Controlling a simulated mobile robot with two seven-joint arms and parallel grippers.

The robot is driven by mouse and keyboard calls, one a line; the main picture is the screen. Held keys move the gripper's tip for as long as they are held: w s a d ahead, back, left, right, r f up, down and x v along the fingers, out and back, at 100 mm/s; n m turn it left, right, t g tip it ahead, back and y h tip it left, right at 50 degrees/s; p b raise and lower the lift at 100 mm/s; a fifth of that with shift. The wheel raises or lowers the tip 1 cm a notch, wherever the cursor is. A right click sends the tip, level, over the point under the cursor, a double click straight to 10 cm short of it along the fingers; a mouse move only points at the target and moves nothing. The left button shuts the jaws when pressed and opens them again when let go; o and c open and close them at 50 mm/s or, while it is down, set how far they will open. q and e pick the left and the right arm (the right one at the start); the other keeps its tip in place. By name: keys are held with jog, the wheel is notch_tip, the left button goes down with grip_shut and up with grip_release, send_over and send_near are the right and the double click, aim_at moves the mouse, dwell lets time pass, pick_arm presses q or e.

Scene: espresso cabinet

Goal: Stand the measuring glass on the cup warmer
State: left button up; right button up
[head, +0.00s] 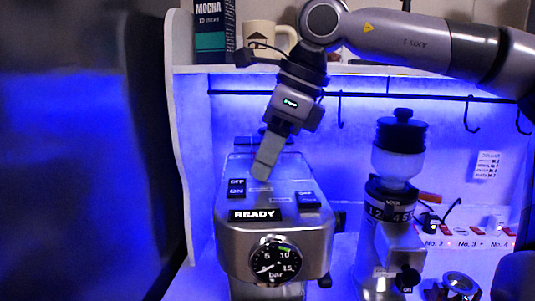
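My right gripper (263,170) points down over the flat top of the espresso machine (283,190). I see its fingers edge-on, so their gap is hidden. I cannot make out a measuring glass in or under it. The machine's top looks like the cup warmer, and its visible part is bare. The fingertips are at or just above this surface; I cannot tell whether they touch. A small round open-topped vessel (461,282) stands low at the right; I cannot tell whether it is the measuring glass. My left gripper is not in view.
A coffee grinder (390,235) stands right of the machine. Behind is a shelf (400,70) with a mocha box (213,30) and a mug (265,35). A hook rail (440,97) runs below it. Numbered switches (465,238) are at the right.

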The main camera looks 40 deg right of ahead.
jog(key=v, duration=1.2)
jog(key=shift+r, duration=0.15)
jog(key=shift+a, duration=0.1)
dwell(0.3)
